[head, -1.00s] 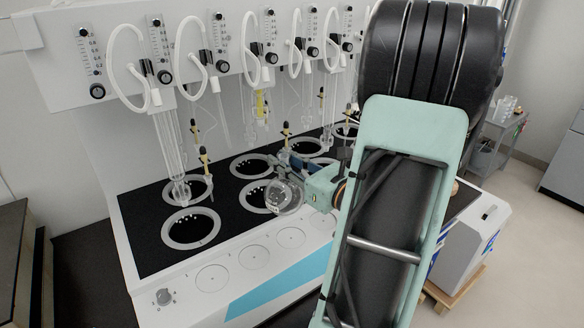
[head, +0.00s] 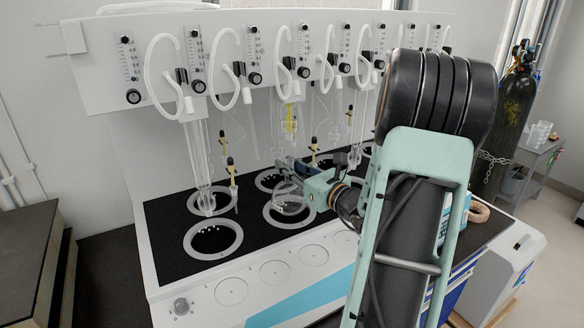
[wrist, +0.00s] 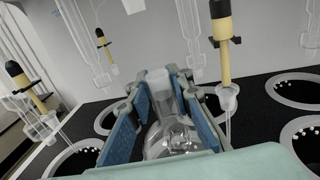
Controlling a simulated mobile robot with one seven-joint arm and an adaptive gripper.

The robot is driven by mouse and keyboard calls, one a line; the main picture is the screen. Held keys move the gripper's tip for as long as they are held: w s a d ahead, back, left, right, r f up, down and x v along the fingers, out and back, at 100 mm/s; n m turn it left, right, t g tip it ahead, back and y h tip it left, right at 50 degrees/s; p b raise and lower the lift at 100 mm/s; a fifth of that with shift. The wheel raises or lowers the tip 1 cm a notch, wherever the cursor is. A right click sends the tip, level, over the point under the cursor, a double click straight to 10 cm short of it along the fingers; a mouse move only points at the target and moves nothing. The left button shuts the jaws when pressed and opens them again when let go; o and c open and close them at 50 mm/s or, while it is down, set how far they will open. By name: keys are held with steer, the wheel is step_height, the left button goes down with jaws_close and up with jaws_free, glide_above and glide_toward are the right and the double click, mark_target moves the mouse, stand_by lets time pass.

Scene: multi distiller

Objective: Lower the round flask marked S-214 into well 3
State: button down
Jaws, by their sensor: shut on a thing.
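My gripper (head: 288,168) is shut on the neck of a clear round flask (head: 291,203). In the wrist view the blue-lined fingers (wrist: 157,88) are on either side of the flask's neck, and its round glass body (wrist: 175,138) hangs below. No S-214 marking is legible. In the head view the flask overlaps the second front-row well (head: 272,216), with its ring showing around and behind the glass. How high the flask is above that well is hard to tell. No well numbers are readable.
An empty front well (head: 213,254) lies to the left. Glassware (head: 200,160) hangs over the back-left well. Yellow-and-black upright pieces (head: 231,170) stand between the wells; one rises close beside my gripper in the wrist view (wrist: 223,60). White hoses and flow meters line the back panel.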

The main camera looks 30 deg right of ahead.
mark_target(289, 187)
steer(key=shift+f+b, duration=2.05)
steer(key=shift+f, duration=0.7)
steer(key=shift+f+b, duration=0.55)
steer(key=c, duration=1.7)
jaws_free()
steer(key=shift+o, duration=0.2)
steer(key=shift+s, duration=0.1)
steer(key=s+d, duration=0.1)
steer(key=s, duration=1.1)
steer(key=shift+r, duration=0.15)
steer(key=shift+w, duration=0.1)
